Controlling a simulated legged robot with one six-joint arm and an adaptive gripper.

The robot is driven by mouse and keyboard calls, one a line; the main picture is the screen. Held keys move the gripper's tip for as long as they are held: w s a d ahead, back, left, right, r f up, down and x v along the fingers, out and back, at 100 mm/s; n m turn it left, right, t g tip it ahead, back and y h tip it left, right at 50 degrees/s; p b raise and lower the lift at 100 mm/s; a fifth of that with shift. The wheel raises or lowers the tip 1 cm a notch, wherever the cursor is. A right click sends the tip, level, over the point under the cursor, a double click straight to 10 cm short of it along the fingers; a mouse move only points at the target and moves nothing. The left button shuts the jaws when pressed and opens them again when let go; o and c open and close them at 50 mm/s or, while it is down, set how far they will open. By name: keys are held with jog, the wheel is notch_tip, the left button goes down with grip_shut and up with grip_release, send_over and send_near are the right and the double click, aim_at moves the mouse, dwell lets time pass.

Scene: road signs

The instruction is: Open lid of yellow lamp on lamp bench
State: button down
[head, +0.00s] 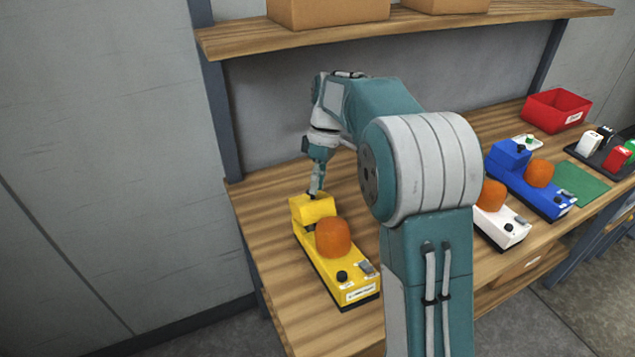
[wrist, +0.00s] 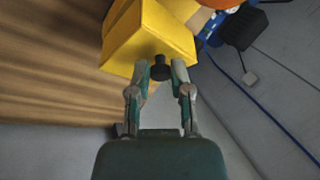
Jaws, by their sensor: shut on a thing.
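The yellow lamp (head: 318,262) stands on the wooden lamp bench (head: 262,232), with an orange dome (head: 333,237) on top. Its yellow lid (head: 312,210) is at the far end, and a dark patch shows below the lid's near edge. I cannot tell how far the lid is raised. My gripper (head: 316,192) is at the lid's far side. In the wrist view, the fingertips of my gripper (wrist: 160,68) close on a black knob (wrist: 160,71) on the yellow lid (wrist: 150,42). The fingers hide part of the knob.
To the right stand a white lamp (head: 503,228) and a blue lamp (head: 530,178), each with an orange dome. A red bin (head: 556,110) and a green mat (head: 583,186) lie farther right. A shelf (head: 400,28) with cardboard boxes hangs above the bench.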

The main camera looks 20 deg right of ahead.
jog(key=shift+c, duration=2.3)
grip_release()
jog(key=shift+w+f, duration=0.1)
jog(key=shift+f, duration=0.2)
jog(key=shift+a+r, duration=0.1)
jog(key=shift+r, duration=0.1)
jog(key=v, duration=1.1)
jog(key=shift+w+r, duration=0.25)
jog(key=shift+r, duration=0.05)
